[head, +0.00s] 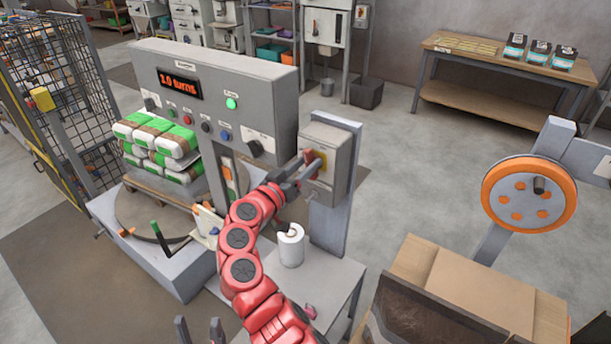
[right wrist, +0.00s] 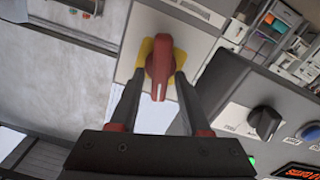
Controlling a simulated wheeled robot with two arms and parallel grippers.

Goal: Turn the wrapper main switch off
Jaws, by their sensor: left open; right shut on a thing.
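The wrapper main switch is a red handle (right wrist: 158,66) on a yellow plate (right wrist: 147,50), set on a grey box. In the head view the grey switch box (head: 340,142) stands on a post right of the control panel. My right gripper (head: 308,165) is at the front of this box and partly hides the handle. In the right wrist view its two fingers (right wrist: 158,82) are on either side of the red handle, shut on it. My left gripper (head: 200,332) is open and empty at the bottom edge of the head view, far from the switch.
The control panel (head: 215,90) has a lit orange display, a green lamp and several knobs. Wrapped green-and-white bags (head: 160,140) stand on the turntable at left. A white roll (head: 290,246) is below the switch box.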

